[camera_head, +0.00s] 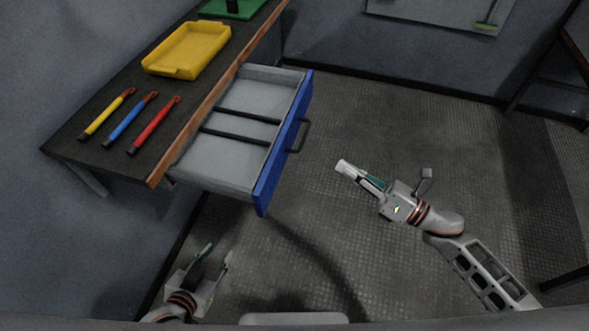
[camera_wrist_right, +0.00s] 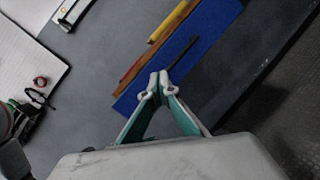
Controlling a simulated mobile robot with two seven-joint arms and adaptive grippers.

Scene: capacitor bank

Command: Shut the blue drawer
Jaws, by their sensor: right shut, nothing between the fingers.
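The blue drawer (camera_head: 284,141) stands pulled out from the workbench, its grey inside showing. Its dark bar handle (camera_head: 300,136) is on the blue front. My right gripper (camera_head: 343,166) is shut and empty, to the right of the front and apart from it in the head view. In the right wrist view, the shut fingertips (camera_wrist_right: 158,86) overlap the blue front (camera_wrist_right: 212,38), with the dark handle (camera_wrist_right: 183,54) just beyond them; I cannot tell the gap. My left gripper (camera_head: 219,251) is open and empty, below the drawer in the head view.
The workbench (camera_head: 100,147) has a dark top and a wooden edge. On it are a yellow tray (camera_head: 188,49), a green object (camera_head: 231,8) and yellow, blue and red-handled tools (camera_head: 154,125). The floor right of the drawer is clear. A dark frame stands at the far right.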

